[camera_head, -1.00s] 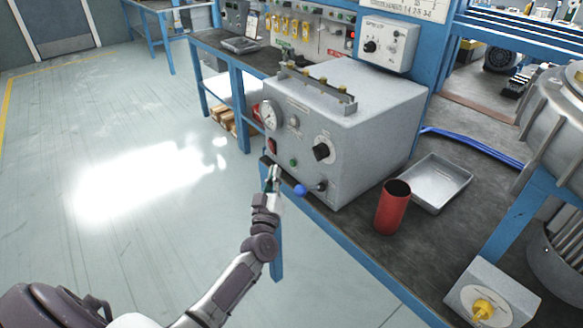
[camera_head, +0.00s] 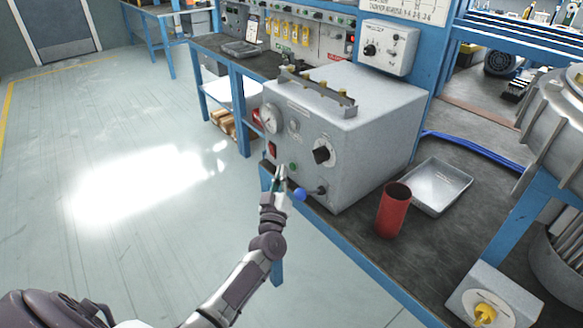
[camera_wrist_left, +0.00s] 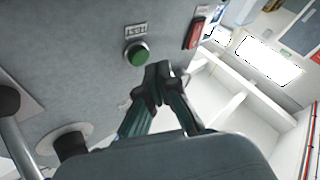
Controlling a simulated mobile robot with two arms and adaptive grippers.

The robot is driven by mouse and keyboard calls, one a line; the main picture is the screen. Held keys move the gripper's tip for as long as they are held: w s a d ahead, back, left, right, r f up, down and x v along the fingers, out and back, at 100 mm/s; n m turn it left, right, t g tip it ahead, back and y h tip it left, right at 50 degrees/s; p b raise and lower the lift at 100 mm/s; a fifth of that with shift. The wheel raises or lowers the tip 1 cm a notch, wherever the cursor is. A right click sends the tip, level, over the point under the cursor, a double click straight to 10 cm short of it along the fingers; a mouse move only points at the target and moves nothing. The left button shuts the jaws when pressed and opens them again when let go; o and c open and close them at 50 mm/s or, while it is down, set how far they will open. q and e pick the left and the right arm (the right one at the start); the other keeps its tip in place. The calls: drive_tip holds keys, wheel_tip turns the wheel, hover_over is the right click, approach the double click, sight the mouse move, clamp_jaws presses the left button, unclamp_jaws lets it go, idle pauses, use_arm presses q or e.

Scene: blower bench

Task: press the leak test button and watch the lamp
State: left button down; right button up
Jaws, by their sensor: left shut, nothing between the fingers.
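The grey test box (camera_head: 345,130) stands on the bench with its control panel facing my left arm. A green button (camera_wrist_left: 137,53) under a small label reading TEST is on this panel; it also shows in the head view (camera_head: 293,167). My left gripper (camera_wrist_left: 158,70) is shut and empty. Its fingertips are close beside the green button in the wrist view; I cannot tell whether they touch the panel. A small round fitting (camera_head: 294,126) beside the gauge may be the lamp; I cannot tell whether it is lit. My right gripper is out of view.
A red cylinder (camera_head: 393,209) and metal tray (camera_head: 437,186) stand to the right. The floor at left is open.

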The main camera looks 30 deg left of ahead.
use_arm(q)
drive_tip(key=shift+w+d, duration=0.1)
drive_tip(key=shift+w, duration=0.05)
idle(0.7)
drive_tip(key=shift+w+d, duration=0.1)
drive_tip(key=shift+w, duration=0.15)
drive_tip(key=shift+w+d, duration=0.1)
drive_tip(key=shift+w, duration=0.2)
idle(0.8)
drive_tip(key=shift+s, duration=0.1)
drive_tip(key=shift+s+a+p, duration=0.25)
drive_tip(key=shift+s+p, duration=0.1)
drive_tip(key=shift+s, duration=0.25)
drive_tip(key=s, duration=0.1)
drive_tip(key=s+a+p, duration=0.1)
drive_tip(key=s, duration=0.1)
drive_tip(key=s+a+p, duration=0.1)
drive_tip(key=shift+s, duration=0.35)
